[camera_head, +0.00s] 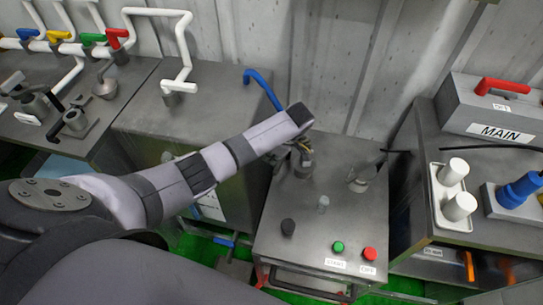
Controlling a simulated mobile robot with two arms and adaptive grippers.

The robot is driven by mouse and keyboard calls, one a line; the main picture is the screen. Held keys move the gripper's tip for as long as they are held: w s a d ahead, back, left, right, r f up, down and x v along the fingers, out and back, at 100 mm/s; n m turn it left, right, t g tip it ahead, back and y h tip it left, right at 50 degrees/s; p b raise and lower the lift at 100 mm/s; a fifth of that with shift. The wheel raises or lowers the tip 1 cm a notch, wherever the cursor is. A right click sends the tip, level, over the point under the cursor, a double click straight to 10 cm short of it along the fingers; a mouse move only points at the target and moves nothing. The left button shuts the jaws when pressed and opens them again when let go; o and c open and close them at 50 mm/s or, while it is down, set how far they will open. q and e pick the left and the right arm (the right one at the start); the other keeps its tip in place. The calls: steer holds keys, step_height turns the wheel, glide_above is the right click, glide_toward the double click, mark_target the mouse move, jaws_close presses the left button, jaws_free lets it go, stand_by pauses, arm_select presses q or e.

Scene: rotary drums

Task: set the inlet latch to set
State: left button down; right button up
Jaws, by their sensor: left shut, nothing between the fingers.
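I cannot tell which part is the inlet latch; no label for it is readable. The grey cabinet (300,255) stands in the middle, with a dark knob (288,227), a small pale knob (323,204) and a grey fitting (362,179) on its top. My left arm reaches in from the left over the cabinet's back left corner. My left gripper (304,160) is small and partly hidden below the wrist; it is shut and empty, over the back left of the cabinet top. My right gripper is not in view.
A green button (338,247) and a red button (369,254) sit at the cabinet's front. A blue bent handle (262,88) rises behind my arm. At the right are a MAIN box (500,115) with a red lever (502,87) and a white tray (438,200) holding white cylinders.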

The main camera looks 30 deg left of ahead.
mark_target(279, 165)
arm_select(q)
steer(key=shift+s+d+n, duration=0.1)
steer(key=shift+d+n, duration=0.15)
steer(key=shift+n, duration=0.05)
steer(key=shift+d, duration=0.1)
steer(key=shift+d+n+g+p, duration=0.4)
steer(key=shift+d+n+p, duration=0.2)
steer(key=shift+d+n, duration=0.75)
steer(key=shift+n, duration=0.25)
steer(key=shift+d+n+g+h, duration=0.3)
steer(key=shift+d+n+g, duration=0.25)
steer(key=shift+n, duration=0.25)
steer(key=shift+w+d, duration=0.55)
steer(key=shift+d, duration=0.35)
